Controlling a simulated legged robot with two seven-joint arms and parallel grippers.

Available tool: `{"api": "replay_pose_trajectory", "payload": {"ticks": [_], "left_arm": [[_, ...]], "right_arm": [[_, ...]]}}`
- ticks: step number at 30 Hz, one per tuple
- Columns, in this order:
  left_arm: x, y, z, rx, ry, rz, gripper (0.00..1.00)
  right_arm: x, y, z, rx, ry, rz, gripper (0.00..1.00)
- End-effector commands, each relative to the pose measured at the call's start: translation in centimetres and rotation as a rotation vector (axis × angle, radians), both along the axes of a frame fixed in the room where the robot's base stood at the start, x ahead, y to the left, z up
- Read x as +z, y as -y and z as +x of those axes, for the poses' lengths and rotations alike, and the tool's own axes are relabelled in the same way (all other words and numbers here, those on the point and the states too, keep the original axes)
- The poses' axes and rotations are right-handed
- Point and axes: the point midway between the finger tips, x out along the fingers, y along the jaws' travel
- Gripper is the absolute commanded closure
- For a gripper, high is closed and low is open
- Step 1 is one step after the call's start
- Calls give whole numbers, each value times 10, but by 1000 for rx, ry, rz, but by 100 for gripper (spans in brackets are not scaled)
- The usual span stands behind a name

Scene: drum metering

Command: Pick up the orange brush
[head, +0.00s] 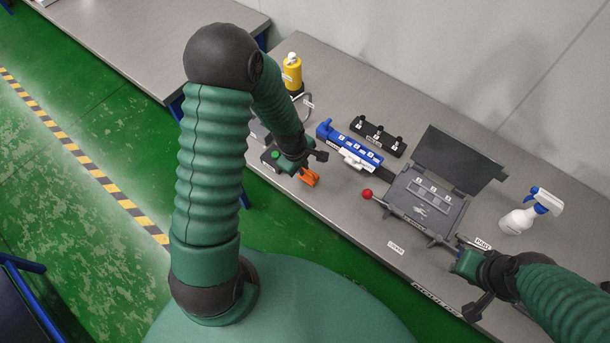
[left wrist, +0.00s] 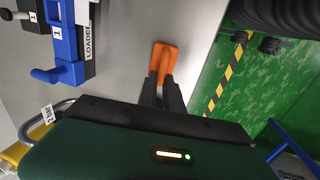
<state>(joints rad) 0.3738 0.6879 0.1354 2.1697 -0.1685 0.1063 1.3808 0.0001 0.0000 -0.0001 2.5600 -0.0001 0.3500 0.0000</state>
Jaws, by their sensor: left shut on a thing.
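The orange brush (head: 310,178) is at the tips of my left gripper (head: 303,170), over the front part of the workbench. In the left wrist view the brush (left wrist: 164,56) sticks out beyond the two dark fingers (left wrist: 161,92), which are shut on its near end. I cannot tell whether the brush touches the bench top. My right gripper (head: 470,262) is at the bench's front right, in front of the grey device; its fingers are too unclear to tell open from shut.
A blue loader (head: 345,143), a black rack (head: 378,136) and a grey device with raised lid (head: 424,204) stand on the bench (head: 325,205). A yellow bottle (head: 292,74) stands behind my left gripper; a white spray bottle (head: 520,218) is at right.

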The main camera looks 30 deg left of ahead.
Motion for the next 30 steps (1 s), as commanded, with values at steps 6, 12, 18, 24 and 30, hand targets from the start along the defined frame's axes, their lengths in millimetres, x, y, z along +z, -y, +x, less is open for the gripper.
{"api": "replay_pose_trajectory", "payload": {"ticks": [6,12,18,24,30], "left_arm": [[0,0,0,0,1,0,100],[0,0,0,0,1,0,100],[5,-1,1,0,3,1,100],[28,-1,1,0,5,2,100],[37,-3,-33,4,1,0,100]], "right_arm": [[0,0,0,0,0,0,68],[0,0,0,0,0,0,68],[-1,0,0,0,0,0,68],[-6,0,0,0,0,0,68],[-14,0,0,0,0,0,68]]}}
